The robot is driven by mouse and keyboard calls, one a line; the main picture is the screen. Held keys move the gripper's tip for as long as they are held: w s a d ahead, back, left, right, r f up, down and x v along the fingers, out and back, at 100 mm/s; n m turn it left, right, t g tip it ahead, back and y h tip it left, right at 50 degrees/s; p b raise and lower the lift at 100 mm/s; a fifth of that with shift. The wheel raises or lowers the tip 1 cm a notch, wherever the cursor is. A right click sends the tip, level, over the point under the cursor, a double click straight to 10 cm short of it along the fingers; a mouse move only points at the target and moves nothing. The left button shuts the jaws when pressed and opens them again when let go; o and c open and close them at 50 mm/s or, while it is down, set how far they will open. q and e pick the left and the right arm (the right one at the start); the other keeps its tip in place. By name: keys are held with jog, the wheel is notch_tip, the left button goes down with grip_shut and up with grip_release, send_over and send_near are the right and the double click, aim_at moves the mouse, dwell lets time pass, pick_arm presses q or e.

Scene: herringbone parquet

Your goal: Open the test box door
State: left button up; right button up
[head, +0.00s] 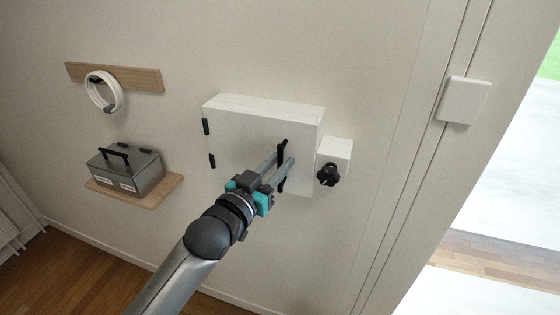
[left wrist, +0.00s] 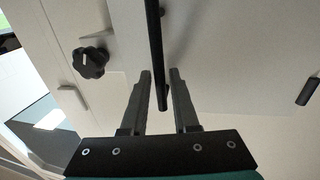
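The white test box (head: 235,140) is mounted on the wall in the middle of the head view. Its door looks shut, with two black hinges on the left edge and an upright black bar handle (head: 281,178) near the right edge. My left gripper (head: 281,162) reaches up from below to the handle. In the left wrist view the handle (left wrist: 156,50) passes between the two fingers (left wrist: 159,76), with a small gap visible on each side. The gripper is open. My right gripper is in neither view.
A small white box with a black knob (head: 328,175) sits just right of the test box. To the left are a wooden rail with a white ring (head: 90,92) and a shelf with a grey metal box (head: 127,172). A doorway opens at far right.

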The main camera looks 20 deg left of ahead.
pick_arm(q)
jog(key=shift+w+d, duration=0.1)
jog(key=shift+w, duration=0.3)
grip_shut()
dwell(1.3)
